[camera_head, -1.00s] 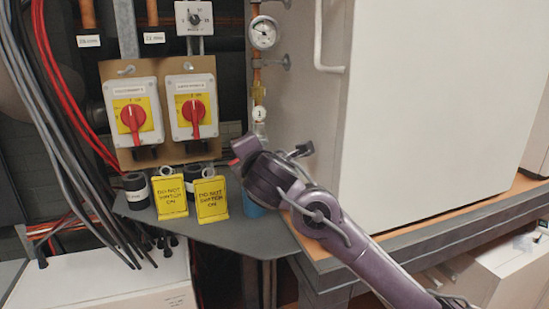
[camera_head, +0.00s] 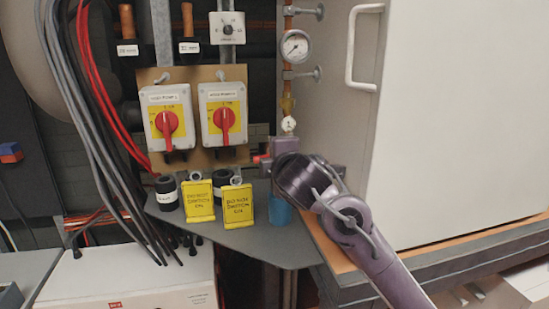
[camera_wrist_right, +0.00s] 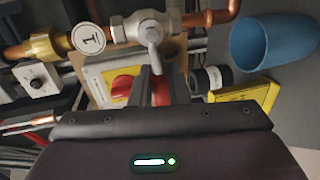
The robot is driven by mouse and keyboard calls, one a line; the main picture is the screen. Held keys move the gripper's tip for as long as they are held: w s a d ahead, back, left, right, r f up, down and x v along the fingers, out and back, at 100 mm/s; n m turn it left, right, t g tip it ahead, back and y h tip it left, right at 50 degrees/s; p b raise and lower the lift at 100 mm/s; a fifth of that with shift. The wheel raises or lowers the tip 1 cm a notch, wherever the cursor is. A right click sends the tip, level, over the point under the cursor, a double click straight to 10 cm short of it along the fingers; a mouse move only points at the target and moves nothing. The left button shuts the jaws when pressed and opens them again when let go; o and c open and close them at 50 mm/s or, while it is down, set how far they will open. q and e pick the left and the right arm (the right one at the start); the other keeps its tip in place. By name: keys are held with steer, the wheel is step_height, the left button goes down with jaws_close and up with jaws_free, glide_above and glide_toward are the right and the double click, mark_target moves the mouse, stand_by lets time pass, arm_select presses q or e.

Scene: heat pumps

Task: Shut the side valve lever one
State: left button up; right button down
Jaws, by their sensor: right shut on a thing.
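The side valve, with a round white tag marked 1 (camera_wrist_right: 88,39), sits on a copper pipe in the right wrist view. Its pale metal lever (camera_wrist_right: 149,28) points down in that picture, into my right gripper (camera_wrist_right: 154,84). The fingers are shut on the lever's end, which they partly hide. In the head view the tag (camera_head: 288,124) hangs below the gauge, and my right gripper (camera_head: 268,160) is just below it; the lever is hidden there. My left gripper is not in view.
Two red rotary switches (camera_head: 168,122) (camera_head: 225,119) are on the left. Yellow signs (camera_head: 198,201) (camera_head: 238,206) and a blue cup (camera_head: 280,212) stand on the grey shelf below. The large white cabinet (camera_head: 455,120) is close on the right. Loose cables (camera_head: 85,130) hang at left.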

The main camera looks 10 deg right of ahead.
steer(key=shift+r, duration=0.15)
steer(key=c, duration=1.5)
jaws_free()
steer(key=shift+o, duration=0.2)
steer(key=shift+s, duration=0.3)
steer(key=b+v, duration=0.1)
steer(key=v, duration=0.6)
steer(key=shift+b, duration=0.4)
steer(key=shift+c, duration=1.3)
